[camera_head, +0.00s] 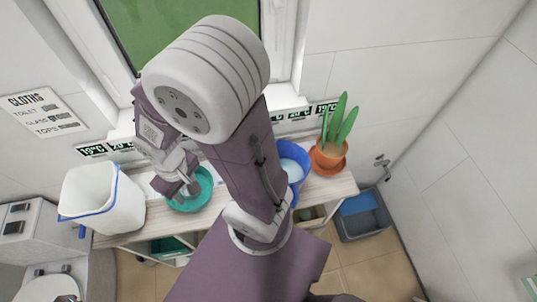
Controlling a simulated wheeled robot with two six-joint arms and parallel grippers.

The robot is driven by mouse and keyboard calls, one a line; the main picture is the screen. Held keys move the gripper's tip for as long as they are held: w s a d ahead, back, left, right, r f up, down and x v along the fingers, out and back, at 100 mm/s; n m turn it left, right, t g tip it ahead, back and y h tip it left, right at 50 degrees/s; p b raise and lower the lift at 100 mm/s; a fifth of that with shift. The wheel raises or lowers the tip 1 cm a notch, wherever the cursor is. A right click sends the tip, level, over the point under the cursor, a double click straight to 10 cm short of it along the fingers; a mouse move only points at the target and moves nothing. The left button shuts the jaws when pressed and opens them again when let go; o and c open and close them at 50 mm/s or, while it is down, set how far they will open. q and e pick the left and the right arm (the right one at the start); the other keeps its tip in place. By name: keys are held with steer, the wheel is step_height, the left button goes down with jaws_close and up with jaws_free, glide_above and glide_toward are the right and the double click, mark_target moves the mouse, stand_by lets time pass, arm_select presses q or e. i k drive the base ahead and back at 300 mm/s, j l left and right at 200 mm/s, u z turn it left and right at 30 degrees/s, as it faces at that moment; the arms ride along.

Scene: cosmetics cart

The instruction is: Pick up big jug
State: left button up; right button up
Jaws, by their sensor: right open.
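My right arm crosses the middle of the view. Its open gripper (184,190) points down at a round teal bowl (203,194) on the wooden shelf; whether it touches the bowl I cannot tell. A blue vessel (297,162), pale inside, stands on the shelf right of my arm and is partly hidden by it. A large white container with a blue rim (103,202) stands at the shelf's left end. I cannot tell which of these is the big jug.
A plant in an orange pot (328,154) stands at the shelf's right end (338,187). A grey bin with a blue part (363,222) is on the floor at right. A window (120,30) is behind. A white toilet (47,285) is at lower left.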

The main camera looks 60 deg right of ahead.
mark_target(294, 159)
steer(key=z, duration=2.6)
